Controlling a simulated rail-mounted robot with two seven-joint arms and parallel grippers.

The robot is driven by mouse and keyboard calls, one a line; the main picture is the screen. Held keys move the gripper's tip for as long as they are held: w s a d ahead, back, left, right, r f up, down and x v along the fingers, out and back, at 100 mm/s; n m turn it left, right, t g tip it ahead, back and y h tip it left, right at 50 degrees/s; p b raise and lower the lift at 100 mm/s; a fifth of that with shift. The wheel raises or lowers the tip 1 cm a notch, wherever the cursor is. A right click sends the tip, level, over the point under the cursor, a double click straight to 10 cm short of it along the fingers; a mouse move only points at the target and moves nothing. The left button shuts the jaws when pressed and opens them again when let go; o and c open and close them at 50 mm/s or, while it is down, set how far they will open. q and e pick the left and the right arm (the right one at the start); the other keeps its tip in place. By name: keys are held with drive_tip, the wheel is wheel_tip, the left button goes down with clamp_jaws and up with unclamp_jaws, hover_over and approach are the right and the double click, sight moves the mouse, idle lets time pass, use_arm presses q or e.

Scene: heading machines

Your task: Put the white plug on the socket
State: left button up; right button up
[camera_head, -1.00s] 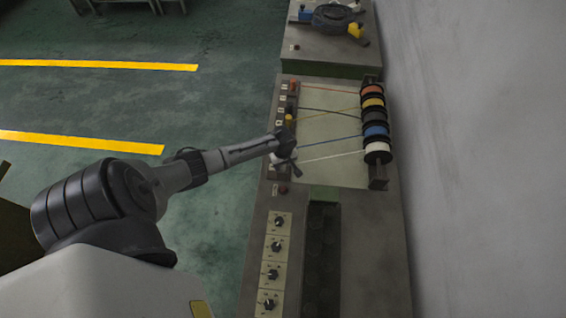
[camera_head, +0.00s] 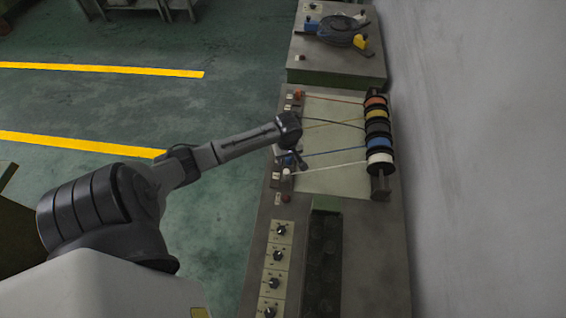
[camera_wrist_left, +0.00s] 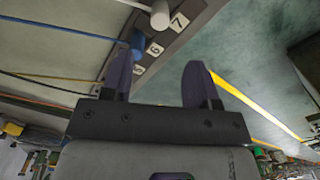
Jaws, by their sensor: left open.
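The white plug (camera_head: 287,173) stands at the near end of the numbered strip (camera_head: 277,182), with its white wire running right. In the left wrist view, the white plug (camera_wrist_left: 160,14) is at the strip beside the label 7, and I cannot see a gap under it. My left gripper (camera_head: 295,160) is just beyond the white plug, near the blue plug. In the left wrist view, my left gripper (camera_wrist_left: 160,80) is open, with its fingers apart and nothing held. The blue plug (camera_wrist_left: 137,42) is beside label 6, near one finger. My right gripper is out of view.
Coloured wires run across a pale panel (camera_head: 335,180) to a rack of spools, with the white spool (camera_head: 380,163) nearest. Knobs (camera_head: 278,256) line the near bench. A black device (camera_head: 337,30) lies on the far bench. The wall is right; open floor is left.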

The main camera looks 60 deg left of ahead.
use_arm(q)
drive_tip(key=s+d+f+m+t, duration=0.1)
drive_tip(key=s+d+m, duration=0.35)
drive_tip(key=d, duration=0.25)
drive_tip(key=s+d+f+m, duration=0.1)
drive_tip(key=s+d+m, duration=0.35)
drive_tip(key=d, duration=0.35)
drive_tip(key=s+d+r+m+t, duration=0.2)
drive_tip(key=s+d+r+m, duration=0.6)
drive_tip(key=s+d+m, duration=0.1)
drive_tip(key=shift+s+d+r+t, duration=0.15)
drive_tip(key=shift+s+d+t, duration=0.15)
drive_tip(key=shift+d, duration=0.15)
